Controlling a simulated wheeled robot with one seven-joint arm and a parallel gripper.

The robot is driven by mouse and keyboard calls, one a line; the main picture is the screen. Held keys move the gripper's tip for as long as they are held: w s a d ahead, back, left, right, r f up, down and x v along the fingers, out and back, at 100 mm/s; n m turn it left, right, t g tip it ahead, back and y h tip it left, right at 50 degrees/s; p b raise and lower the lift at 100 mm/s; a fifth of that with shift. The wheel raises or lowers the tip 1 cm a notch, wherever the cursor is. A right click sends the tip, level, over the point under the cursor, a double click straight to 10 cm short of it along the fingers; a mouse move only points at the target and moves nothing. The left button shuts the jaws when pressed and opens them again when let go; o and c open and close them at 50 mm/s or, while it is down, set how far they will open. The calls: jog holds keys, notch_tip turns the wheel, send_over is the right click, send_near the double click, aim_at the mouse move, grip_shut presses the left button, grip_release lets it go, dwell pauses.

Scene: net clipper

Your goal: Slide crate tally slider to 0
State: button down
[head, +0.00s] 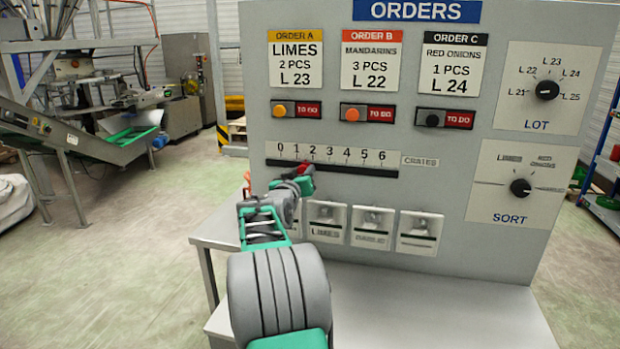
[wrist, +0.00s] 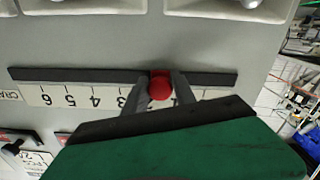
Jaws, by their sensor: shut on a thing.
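The crate tally slider is a dark horizontal track (head: 355,172) under a white scale marked 0 to 6 on the orders panel. Its red knob (wrist: 160,86) sits between the fingers of my gripper (wrist: 160,92) in the wrist view, where the scale appears upside down. My gripper is shut on the knob, with one finger on each side. In the head view my gripper (head: 304,180) is at the track near marks 1 and 2 and hides part of the knob. The knob appears to stand around 1 to 2; the exact mark is partly covered by the fingers.
To the right are the LOT dial (head: 547,90) and SORT dial (head: 520,188). To-do buttons (head: 352,114) are above the scale. A grey ledge (head: 450,305) juts out below the panel.

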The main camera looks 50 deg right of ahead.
jog(key=w+a, duration=0.1)
jog(key=w, duration=0.1)
jog(key=w+a+b, duration=0.1)
jog(key=w, duration=0.2)
jog(key=w+a+b, duration=0.1)
jog(key=w, duration=0.1)
jog(key=shift+w+a, duration=0.1)
jog(key=shift+w, duration=0.1)
jog(key=shift+w+r, duration=0.1)
jog(key=c, duration=1.1)
grip_release()
jog(key=shift+w+a, duration=0.1)
jog(key=shift+o, duration=0.2)
jog(key=shift+a, duration=0.2)
jog(key=b+v, duration=0.2)
jog(key=v, duration=0.5)
jog(key=shift+s, duration=0.25)
jog(key=shift+a, duration=0.2)
